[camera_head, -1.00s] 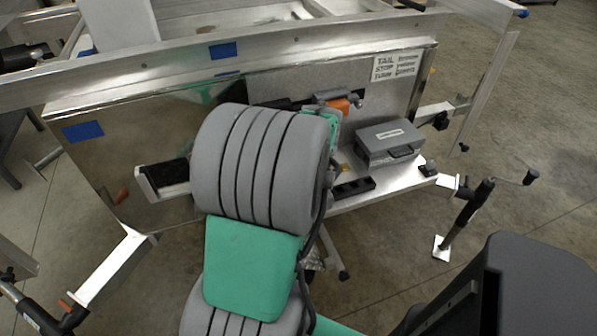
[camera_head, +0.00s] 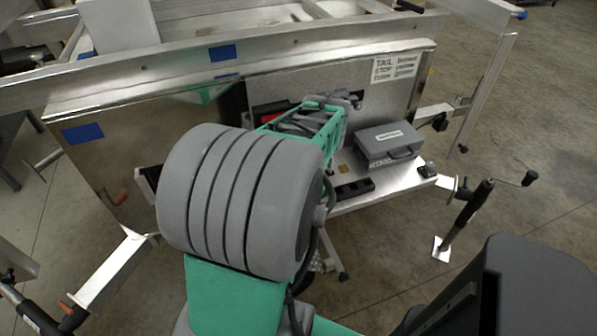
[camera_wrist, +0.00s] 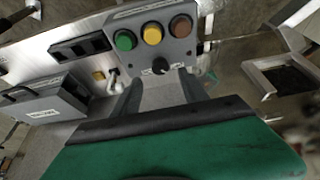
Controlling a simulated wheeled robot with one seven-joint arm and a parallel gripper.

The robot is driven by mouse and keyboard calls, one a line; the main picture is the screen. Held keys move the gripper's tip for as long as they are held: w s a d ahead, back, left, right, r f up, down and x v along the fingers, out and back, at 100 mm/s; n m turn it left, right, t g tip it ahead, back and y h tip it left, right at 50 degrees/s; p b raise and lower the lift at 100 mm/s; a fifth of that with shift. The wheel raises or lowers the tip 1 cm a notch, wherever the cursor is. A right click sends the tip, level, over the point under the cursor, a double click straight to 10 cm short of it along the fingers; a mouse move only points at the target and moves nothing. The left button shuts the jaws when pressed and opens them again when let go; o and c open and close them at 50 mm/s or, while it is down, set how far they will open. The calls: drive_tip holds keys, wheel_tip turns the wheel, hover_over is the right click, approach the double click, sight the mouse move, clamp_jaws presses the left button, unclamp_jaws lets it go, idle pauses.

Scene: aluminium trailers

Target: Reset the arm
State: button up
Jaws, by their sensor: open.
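My gripper (camera_wrist: 160,84) shows in the wrist view with its two grey fingers apart and nothing held between them. Just beyond the fingers is a grey control box (camera_wrist: 157,42) with green, yellow and red buttons and a dark knob below them. I cannot tell whether the fingers touch the box. In the head view my grey and green arm reaches toward the trailer's tail panel and hides the fingertips and the button box.
A grey lidded case (camera_head: 388,144) sits on the metal shelf (camera_head: 400,180), with a black socket strip (camera_head: 354,189) beside it. It also shows in the wrist view (camera_wrist: 45,112). A crank jack (camera_head: 470,215) stands at the right. Open floor lies on the right.

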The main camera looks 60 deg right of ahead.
drive_tip(key=shift+v, duration=1.05)
